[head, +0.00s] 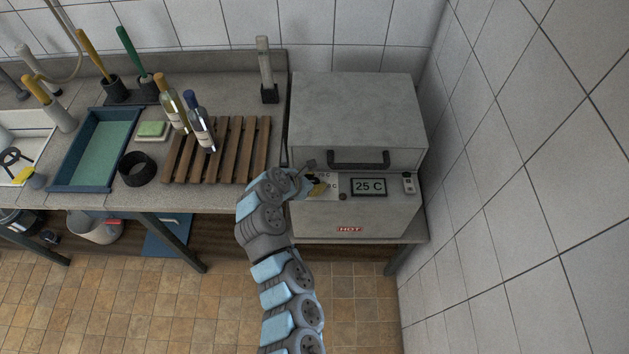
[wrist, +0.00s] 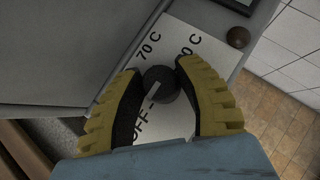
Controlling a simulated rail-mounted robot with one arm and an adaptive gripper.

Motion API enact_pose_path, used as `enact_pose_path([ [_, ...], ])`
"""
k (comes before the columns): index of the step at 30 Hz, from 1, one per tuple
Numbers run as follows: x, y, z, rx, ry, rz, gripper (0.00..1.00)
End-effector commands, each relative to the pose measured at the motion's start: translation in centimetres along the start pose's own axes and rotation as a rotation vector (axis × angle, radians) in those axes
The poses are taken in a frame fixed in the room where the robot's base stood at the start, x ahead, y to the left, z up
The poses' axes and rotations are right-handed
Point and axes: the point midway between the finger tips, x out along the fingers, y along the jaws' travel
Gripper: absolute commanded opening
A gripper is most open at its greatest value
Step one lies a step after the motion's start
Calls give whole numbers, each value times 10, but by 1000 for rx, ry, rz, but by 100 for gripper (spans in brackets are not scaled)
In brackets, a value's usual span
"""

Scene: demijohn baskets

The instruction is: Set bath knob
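The bath knob (wrist: 160,84) is a dark round dial with a pale pointer line on the white label plate (wrist: 187,50) of the steel bath unit (head: 357,125). The pointer faces lower left, toward the OFF mark. The plate also reads 70 C, with another label ending in 0 C partly hidden. My gripper (wrist: 159,72) has its yellow, black-padded fingers on both sides of the knob, and the tips appear to touch it. In the head view my gripper (head: 315,186) is at the unit's front left and hides the knob.
A display (head: 368,187) reads 25 C, with a red HOT sign (head: 349,229) below. The lid handle (head: 358,159) sits just above the panel. A wooden rack (head: 222,150) with two bottles is to the left. A tiled wall stands close on the right.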

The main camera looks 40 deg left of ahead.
Motion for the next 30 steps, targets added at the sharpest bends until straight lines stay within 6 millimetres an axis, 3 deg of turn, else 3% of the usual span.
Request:
enact_pose_path([
  [1, 0, 0, 0, 0, 0, 0, 17],
  [3, 0, 0, 0, 0, 0, 0, 0],
  [17, 1, 0, -1, 20, 1, -20, 0],
  [30, 2, 2, -2, 185, 4, -181, 0],
])
